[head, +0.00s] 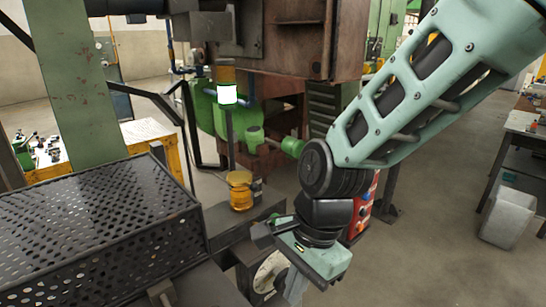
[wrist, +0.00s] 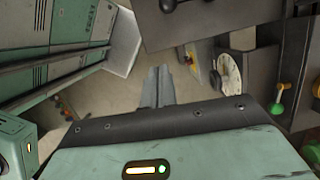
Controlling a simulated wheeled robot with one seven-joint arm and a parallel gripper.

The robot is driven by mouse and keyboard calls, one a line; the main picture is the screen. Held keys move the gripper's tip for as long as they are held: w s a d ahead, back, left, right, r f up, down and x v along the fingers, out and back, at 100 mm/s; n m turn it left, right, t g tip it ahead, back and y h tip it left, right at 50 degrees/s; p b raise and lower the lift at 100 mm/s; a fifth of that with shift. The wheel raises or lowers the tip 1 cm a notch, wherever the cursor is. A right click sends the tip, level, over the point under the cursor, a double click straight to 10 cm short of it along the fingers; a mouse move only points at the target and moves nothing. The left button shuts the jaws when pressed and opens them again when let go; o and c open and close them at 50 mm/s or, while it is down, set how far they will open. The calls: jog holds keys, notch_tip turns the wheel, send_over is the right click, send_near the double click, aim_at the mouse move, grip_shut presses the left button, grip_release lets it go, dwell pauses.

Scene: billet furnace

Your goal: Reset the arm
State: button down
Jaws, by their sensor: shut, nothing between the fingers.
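My gripper (head: 296,290) hangs at the end of my pale green arm, low in the middle right of the head view, in front of the machine. Its fingers point down and lie side by side with nothing between them. In the wrist view the gripper's grey fingers (wrist: 158,88) show together at the centre, past the pale green hand. They appear to touch nothing. My arm is bent, coming from the upper right down to the wrist.
A black perforated guard (head: 100,225) stands at left. An amber jar (head: 240,190) stands on a dark ledge behind the gripper. A white dial (head: 270,272) is close beside the gripper; it also shows in the wrist view (wrist: 228,72). Open floor lies right, near a grey bin (head: 508,217).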

jog(key=s+d+f+n+t+h+b, duration=0.1)
jog(key=s+d+n+b, duration=0.3)
jog(key=s+d+n, duration=0.6)
jog(key=n, duration=0.8)
jog(key=shift+d+h+b, duration=0.15)
jog(key=shift+h+b, duration=0.15)
jog(key=shift+h, duration=0.1)
